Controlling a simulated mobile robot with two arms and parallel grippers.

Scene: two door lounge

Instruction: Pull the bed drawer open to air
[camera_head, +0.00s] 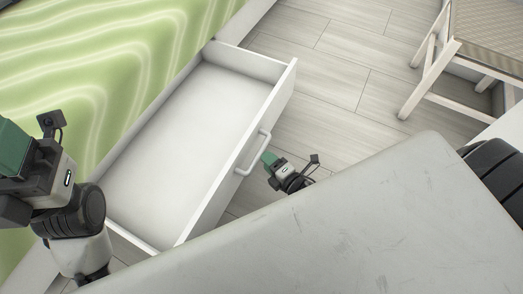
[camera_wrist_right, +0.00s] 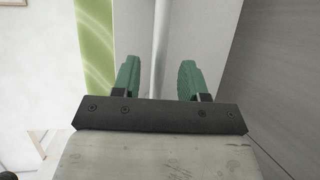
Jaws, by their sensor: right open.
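The white bed drawer (camera_head: 183,143) is pulled well out from under the bed and looks empty. Its bar handle (camera_head: 256,150) is on the front panel. My right gripper (camera_head: 269,159) is at the handle, outside the drawer front. In the right wrist view the right gripper's green fingers (camera_wrist_right: 159,78) stand apart, open, with the handle bar (camera_wrist_right: 160,45) running between them. A gap shows on both sides of the bar. My left gripper (camera_head: 12,150) is at the left edge over the bed side; its fingertips are partly cut off.
The bed (camera_head: 95,55) has a green wavy cover. A stool (camera_head: 475,45) with a woven seat stands at the top right. Grey plank floor (camera_head: 335,75) is clear between the drawer and the stool.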

